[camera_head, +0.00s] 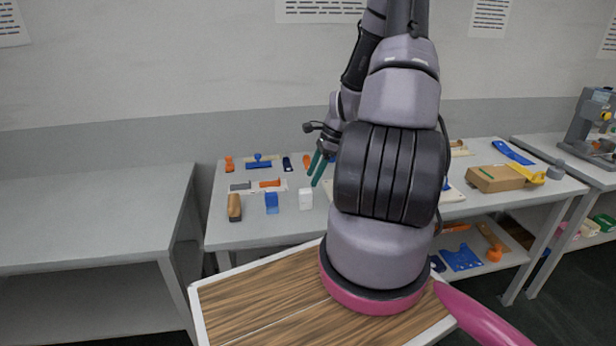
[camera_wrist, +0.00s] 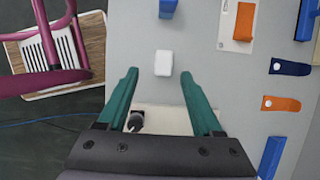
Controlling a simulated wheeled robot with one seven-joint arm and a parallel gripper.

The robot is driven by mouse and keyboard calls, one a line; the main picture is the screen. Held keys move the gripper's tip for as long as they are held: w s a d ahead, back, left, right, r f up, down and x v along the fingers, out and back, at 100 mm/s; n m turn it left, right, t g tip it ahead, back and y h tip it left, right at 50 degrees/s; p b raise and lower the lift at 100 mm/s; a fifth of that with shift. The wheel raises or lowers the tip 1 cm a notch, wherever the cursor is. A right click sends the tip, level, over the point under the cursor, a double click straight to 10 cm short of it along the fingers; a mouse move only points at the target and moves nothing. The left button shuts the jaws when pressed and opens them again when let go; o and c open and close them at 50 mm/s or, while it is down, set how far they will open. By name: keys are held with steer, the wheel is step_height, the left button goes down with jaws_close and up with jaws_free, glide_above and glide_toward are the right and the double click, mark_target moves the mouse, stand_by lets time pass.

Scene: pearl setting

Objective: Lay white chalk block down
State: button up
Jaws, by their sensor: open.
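The white chalk block (camera_head: 306,199) rests on the grey worktable near its front edge, to the right of a blue block. It also shows in the wrist view (camera_wrist: 164,63), just beyond the fingertips and roughly centred between them. Nothing holds it. My gripper (camera_head: 314,175) has green fingers and hangs over the table, behind and a little right of the chalk block in the head view. In the wrist view my gripper (camera_wrist: 160,80) is open, with nothing between its fingers. I cannot tell clearly which side the block rests on.
A blue block (camera_head: 272,203) and a wooden-and-black block (camera_head: 234,207) stand left of the chalk. Behind are an orange-handled tool (camera_head: 270,183), a blue tool (camera_head: 258,163) and other small items. A cardboard box (camera_head: 495,179) lies at right. My arm hides the table's middle.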

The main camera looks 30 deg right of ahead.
step_height(320, 180, up, 11)
steer(key=a+n+h, duration=0.2)
steer(key=n, duration=0.2)
step_height(320, 180, up, 15)
steer(key=n+t+h, duration=0.1)
steer(key=n+t, duration=0.1)
steer(key=n, duration=0.4)
glide_above(307, 192)
steer(key=s+a, duration=0.4)
steer(key=a, duration=0.2)
steer(key=s+a+r+n+t, duration=0.2)
steer(key=s+a+r+n, duration=0.1)
steer(key=s+r, duration=0.3)
steer(key=s+a+r+n+t+y, duration=0.1)
steer(key=s+a+r+n, duration=0.3)
steer(key=s+r, duration=0.3)
steer(key=shift+s+a+t, duration=0.3)
steer(key=shift+s+t, duration=0.1)
steer(key=shift+s, duration=0.3)
